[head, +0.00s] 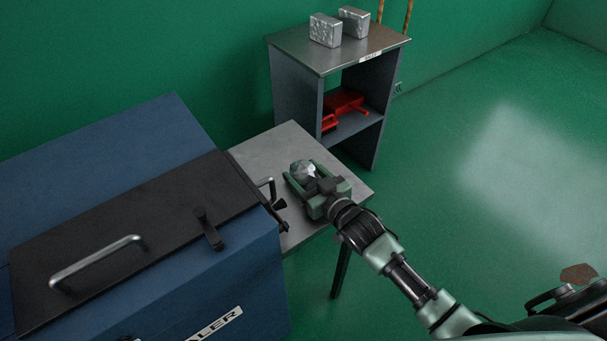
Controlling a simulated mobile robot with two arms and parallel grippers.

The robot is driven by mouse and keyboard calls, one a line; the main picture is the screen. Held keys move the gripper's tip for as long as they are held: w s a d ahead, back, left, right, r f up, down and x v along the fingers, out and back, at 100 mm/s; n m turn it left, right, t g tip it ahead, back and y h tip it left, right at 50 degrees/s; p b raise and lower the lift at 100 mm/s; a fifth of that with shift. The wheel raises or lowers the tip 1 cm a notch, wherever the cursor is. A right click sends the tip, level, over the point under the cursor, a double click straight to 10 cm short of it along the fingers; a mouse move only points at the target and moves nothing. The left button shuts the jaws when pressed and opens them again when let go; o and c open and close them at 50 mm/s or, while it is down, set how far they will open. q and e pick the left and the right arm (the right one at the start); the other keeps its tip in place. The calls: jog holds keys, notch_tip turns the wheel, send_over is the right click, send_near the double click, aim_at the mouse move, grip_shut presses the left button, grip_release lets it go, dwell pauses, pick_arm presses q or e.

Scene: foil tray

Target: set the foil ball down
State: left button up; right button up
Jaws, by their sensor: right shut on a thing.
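The foil ball (303,170) is a crumpled silver lump between the fingers of my right gripper (301,175). My right gripper is shut on it, over the grey side table (265,152). I cannot tell whether the ball touches the table top or is held just above it. My right arm reaches in from the lower right. My left gripper is not in the head view.
A blue machine (110,130) with a black lid (140,240) and metal handles stands at the left against the side table. Behind is a dark cabinet (297,95) with two silver blocks (325,30) on top and red items (343,103) inside. Green floor lies clear at right.

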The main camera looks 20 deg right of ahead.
jog(key=shift+f, duration=0.2)
jog(key=shift+f, duration=0.15)
jog(key=o, duration=1.4)
jog(key=shift+r, duration=0.2)
